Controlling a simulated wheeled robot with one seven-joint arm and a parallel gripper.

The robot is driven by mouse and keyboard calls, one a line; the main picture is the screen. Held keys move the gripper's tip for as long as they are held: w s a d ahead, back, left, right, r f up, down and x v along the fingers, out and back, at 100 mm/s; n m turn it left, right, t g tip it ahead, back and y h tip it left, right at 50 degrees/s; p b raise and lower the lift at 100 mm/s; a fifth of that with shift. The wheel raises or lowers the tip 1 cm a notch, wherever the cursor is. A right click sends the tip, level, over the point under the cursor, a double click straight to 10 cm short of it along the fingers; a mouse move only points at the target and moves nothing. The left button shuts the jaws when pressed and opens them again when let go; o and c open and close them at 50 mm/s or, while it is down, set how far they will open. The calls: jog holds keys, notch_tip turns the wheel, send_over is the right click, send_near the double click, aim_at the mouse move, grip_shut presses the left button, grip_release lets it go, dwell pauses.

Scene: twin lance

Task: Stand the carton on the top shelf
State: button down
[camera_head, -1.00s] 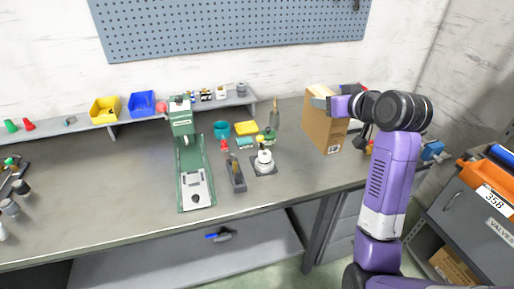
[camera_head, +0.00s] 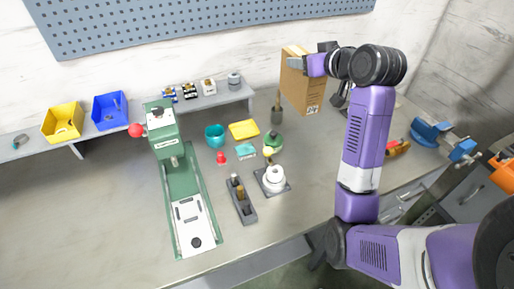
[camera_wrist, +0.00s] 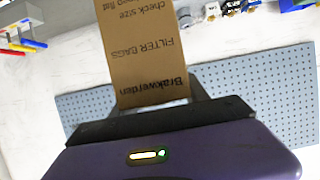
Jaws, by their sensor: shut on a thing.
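The carton (camera_head: 302,92) is a tall brown box, upright at the back right of the bench in the head view. My gripper (camera_head: 298,62) is shut on it near its top. In the wrist view the carton (camera_wrist: 143,50) extends from between the fingers (camera_wrist: 155,106), with "FILTER BAGS" printed upside down. I cannot tell whether its base touches the bench. A raised grey shelf (camera_head: 228,97) runs along the back of the bench, left of the carton; I cannot tell whether it is the top shelf.
The shelf holds a yellow bin (camera_head: 62,122), a blue bin (camera_head: 110,110) and small boxes (camera_head: 189,90). A green press (camera_head: 182,190) and small tools stand on the bench (camera_head: 90,215). A blue vise (camera_head: 440,138) is at right. A pegboard (camera_head: 200,22) hangs behind.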

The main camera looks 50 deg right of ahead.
notch_tip(320, 180, down, 20)
jog(key=shift+w+d, duration=0.2)
jog(key=shift+w, duration=0.15)
dwell(0.4)
jog(key=shift+f, duration=0.1)
jog(key=c, duration=0.6)
grip_release()
